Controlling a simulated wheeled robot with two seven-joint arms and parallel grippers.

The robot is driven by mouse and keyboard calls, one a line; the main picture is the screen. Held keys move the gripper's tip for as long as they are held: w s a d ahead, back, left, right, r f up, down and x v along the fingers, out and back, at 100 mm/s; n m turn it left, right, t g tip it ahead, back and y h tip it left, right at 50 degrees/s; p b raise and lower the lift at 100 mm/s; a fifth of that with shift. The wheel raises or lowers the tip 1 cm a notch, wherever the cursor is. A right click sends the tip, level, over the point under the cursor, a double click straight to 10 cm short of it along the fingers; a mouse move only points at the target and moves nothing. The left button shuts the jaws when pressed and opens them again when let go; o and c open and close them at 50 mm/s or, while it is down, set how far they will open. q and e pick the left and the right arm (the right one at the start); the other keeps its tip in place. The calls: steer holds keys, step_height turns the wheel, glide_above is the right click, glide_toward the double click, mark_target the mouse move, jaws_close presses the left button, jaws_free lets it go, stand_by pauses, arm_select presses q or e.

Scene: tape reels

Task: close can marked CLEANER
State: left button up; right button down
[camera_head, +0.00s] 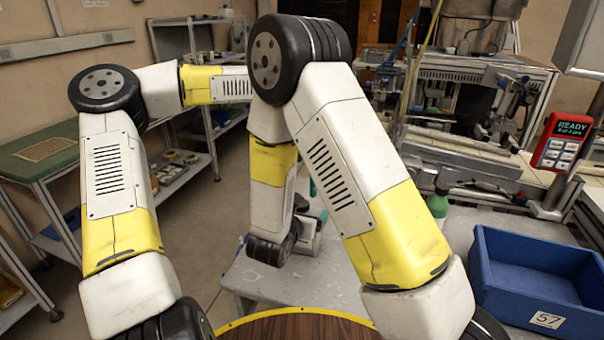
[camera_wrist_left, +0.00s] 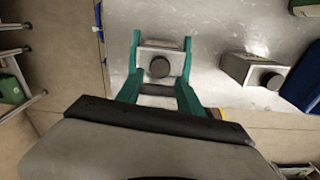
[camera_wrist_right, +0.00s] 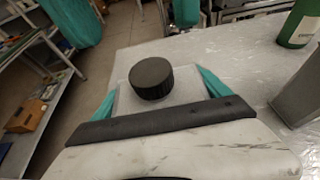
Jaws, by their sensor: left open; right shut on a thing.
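In the right wrist view, a grey can with a thick round black cap (camera_wrist_right: 151,78) on top stands between the teal fingers of my right gripper (camera_wrist_right: 160,88), which is shut on the can body. Teal fingers of my left gripper hang at the top of the right wrist view. No CLEANER marking is readable. In the head view my arms hide most of the can.
A second grey can (camera_wrist_left: 245,70) with a black cap stands to the right on the grey table (camera_wrist_left: 225,25). A green bottle (camera_wrist_right: 299,25) stands beyond it. A blue crate (camera_head: 530,300) marked 57 and a red READY display (camera_head: 567,140) are at the right.

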arm_select(q)
steer(key=n, duration=0.7)
steer(key=shift+r, duration=0.15)
steer(key=n, duration=0.6)
steer(key=shift+s+r+n, duration=0.1)
steer(key=shift+r+n, duration=0.05)
steer(key=shift+n, duration=0.25)
steer(key=n, duration=0.6)
steer(key=shift+r+n, duration=0.15)
steer(key=shift+n, duration=0.15)
steer(key=n, duration=0.6)
steer(key=shift+r+n, duration=0.25)
steer(key=shift+n, duration=0.15)
steer(key=n, duration=0.4)
steer(key=shift+r, duration=0.15)
steer(key=n, duration=0.5)
steer(key=shift+r, duration=0.2)
steer(key=n, duration=0.4)
steer(key=shift+r, duration=0.2)
steer(key=n, duration=0.6)
steer(key=shift+w+r, duration=0.25)
steer(key=shift+f, duration=0.1)
